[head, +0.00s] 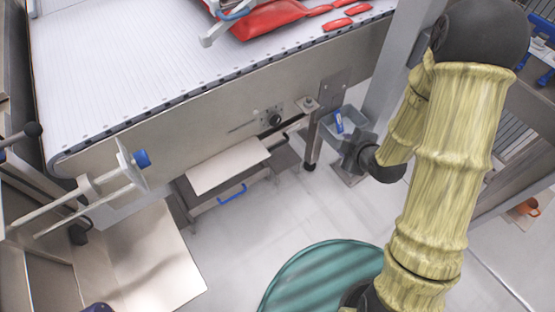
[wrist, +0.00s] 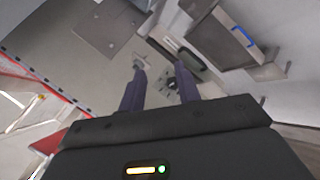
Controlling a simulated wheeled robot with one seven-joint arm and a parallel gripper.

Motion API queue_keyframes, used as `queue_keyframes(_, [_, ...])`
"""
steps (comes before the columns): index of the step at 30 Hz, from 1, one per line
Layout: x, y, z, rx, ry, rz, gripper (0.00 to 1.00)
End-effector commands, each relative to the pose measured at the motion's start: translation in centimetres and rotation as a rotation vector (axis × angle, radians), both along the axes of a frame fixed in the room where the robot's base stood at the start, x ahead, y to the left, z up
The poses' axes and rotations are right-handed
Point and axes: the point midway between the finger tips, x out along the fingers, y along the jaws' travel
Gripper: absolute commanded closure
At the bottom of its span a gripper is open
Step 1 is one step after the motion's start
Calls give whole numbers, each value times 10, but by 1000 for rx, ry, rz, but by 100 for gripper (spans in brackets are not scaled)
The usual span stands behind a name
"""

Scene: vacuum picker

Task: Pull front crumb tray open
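The front crumb tray (head: 212,203) is a metal drawer-like unit low under the conveyor, with a blue bar handle (head: 232,194) on its front. A pale plate lies just above it. In the wrist view the tray (wrist: 222,42) is at the upper right, with its blue handle (wrist: 242,37). My gripper (head: 352,150) is to the right of the tray in the head view, apart from the handle. In the wrist view the two dark fingers of my gripper (wrist: 160,70) are spread with nothing between them. How far the tray is drawn out is hard to tell.
The conveyor (head: 180,60) carries red packets (head: 275,17) at its far side. A control knob (head: 275,119) sits on its side panel. A blue-tipped roller fixture (head: 125,165) projects at left. Floor before the tray is clear.

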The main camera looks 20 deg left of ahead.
Motion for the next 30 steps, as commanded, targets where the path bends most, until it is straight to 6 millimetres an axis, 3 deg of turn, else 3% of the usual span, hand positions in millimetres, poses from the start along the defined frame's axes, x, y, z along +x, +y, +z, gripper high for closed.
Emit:
queue_keyframes(1, [-2, 10, -36, -7, -40, 67, 67])
queue_keyframes(3, [-3, 23, -60, -13, -113, 158, 67])
queue_keyframes(12, [-23, 72, -150, -11, -456, 451, 67])
queue_keyframes(15, [-31, 81, -169, -5, -562, 501, 67])
queue_keyframes(19, [-38, 88, -179, -3, -652, 530, 67])
queue_keyframes(30, [-39, 89, -176, -4, -681, 534, 67])
